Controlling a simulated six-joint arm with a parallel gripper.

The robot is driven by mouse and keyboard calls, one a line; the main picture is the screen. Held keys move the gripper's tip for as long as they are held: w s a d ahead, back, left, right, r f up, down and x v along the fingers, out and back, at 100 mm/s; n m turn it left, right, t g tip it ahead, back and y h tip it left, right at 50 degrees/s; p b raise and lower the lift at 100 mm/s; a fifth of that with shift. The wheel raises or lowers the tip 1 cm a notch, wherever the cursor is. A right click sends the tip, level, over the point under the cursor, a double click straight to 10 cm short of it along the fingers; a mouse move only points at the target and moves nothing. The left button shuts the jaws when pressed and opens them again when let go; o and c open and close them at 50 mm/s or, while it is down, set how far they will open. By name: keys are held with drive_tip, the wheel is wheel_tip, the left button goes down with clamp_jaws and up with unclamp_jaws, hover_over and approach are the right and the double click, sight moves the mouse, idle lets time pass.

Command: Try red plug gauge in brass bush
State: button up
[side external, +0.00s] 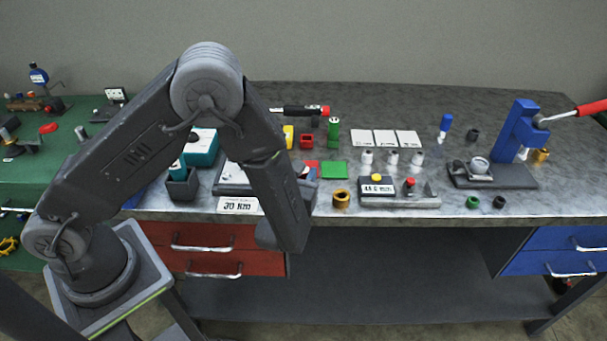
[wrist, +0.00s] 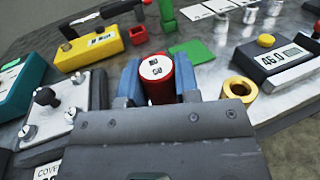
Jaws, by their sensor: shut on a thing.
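The red plug gauge (wrist: 157,88), a red cylinder with a white marked top, is between the blue fingers of my gripper (wrist: 157,76) in the wrist view. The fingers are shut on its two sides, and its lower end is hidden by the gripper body. The brass bush (wrist: 240,92) is an open ring to the right of the gripper, apart from the gauge. In the side view the bush (side external: 341,199) stands near the bench's front edge, its bore facing up. There my arm hides most of the gripper, just left of the bush.
A digital readout box (wrist: 283,62) with a yellow button stands right of the bush. A green pad (wrist: 192,52), a red hollow block (wrist: 138,35) and a yellow box (wrist: 90,48) lie beyond the gripper. A metal plate fixture (wrist: 65,110) is close on the left.

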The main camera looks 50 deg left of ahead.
drive_tip(key=shift+r, duration=3)
